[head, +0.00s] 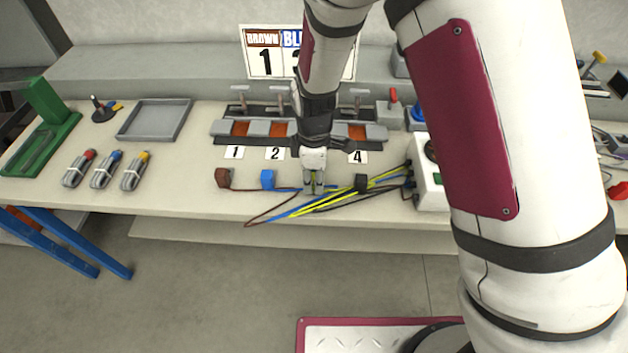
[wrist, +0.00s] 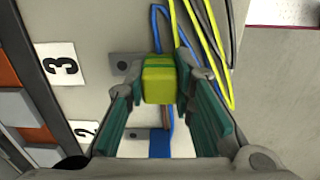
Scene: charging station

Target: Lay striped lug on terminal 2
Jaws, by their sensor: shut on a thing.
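The striped lug (wrist: 158,80) is a yellow block with green marks; in the wrist view it sits between the fingers of my gripper (wrist: 160,88), which is shut on it. In the head view my gripper (head: 313,184) is low at the front of the bench, between the blue lug (head: 267,179) and the black lug (head: 361,182), and mostly hides the striped lug. Terminal 2 (head: 279,130) is an orange pad behind its "2" label (head: 275,153), back and left of my gripper. The "2" label (wrist: 85,131) is partly hidden in the wrist view.
A brown lug (head: 223,178) lies left of the blue one. Brown, blue and yellow-green wires (head: 300,208) run to the white box (head: 432,185) at right. A sign (head: 264,55) stands behind the terminals, partly covered by my arm. A grey tray (head: 155,120) is at left.

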